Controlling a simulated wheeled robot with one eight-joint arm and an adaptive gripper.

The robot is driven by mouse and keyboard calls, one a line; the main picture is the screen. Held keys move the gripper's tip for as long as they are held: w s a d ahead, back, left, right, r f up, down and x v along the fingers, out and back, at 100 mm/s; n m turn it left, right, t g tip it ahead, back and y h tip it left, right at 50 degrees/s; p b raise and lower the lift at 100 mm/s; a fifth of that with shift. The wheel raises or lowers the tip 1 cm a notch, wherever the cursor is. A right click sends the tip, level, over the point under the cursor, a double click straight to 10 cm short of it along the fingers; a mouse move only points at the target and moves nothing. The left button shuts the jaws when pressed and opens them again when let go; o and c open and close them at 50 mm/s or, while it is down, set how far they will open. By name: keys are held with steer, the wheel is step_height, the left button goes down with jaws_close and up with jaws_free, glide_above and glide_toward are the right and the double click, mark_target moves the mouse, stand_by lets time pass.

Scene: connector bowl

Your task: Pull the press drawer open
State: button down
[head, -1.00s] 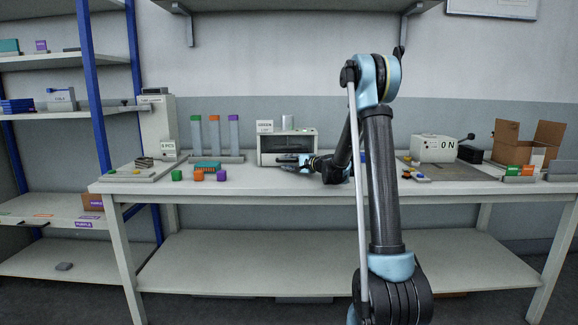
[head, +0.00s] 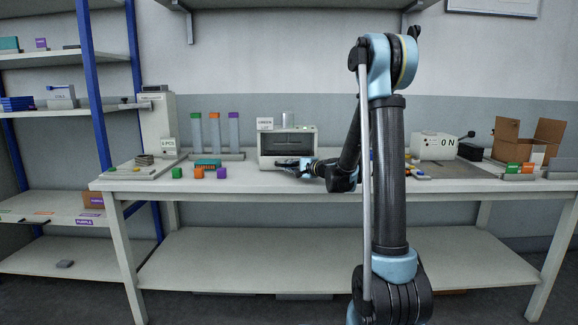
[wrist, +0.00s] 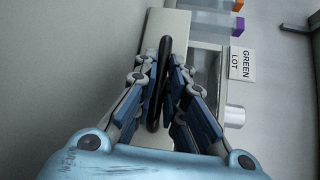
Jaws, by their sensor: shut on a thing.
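The press (head: 264,146) is a pale box with a dark front window, standing on the bench in the head view. My gripper (head: 290,163) is low in front of it, reaching in from the right. In the wrist view my gripper (wrist: 161,78) has its blue-padded fingers closed around a long black bar handle (wrist: 164,50). A pale flat surface, apparently the drawer front (wrist: 180,22), lies behind the handle. My fingers hide part of the handle and drawer. How far the drawer stands out is hard to tell.
A "GREEN LOT" card (wrist: 242,64) and a metal cylinder (wrist: 235,116) are on the press. Several coloured blocks (head: 198,173) lie left of it on the bench (head: 250,185). Three capped tubes (head: 214,132) stand behind them. A box marked "ON" (head: 433,147) stands right.

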steer(key=shift+s+d, duration=0.15)
steer(key=shift+s, duration=2.3)
steer(key=c, duration=1.6)
jaws_free()
steer(key=shift+f, duration=0.1)
steer(key=shift+c, duration=0.2)
steer(key=v, duration=1.1)
steer(key=shift+s+d, duration=0.25)
steer(key=shift+d, duration=0.05)
steer(key=shift+s, duration=0.1)
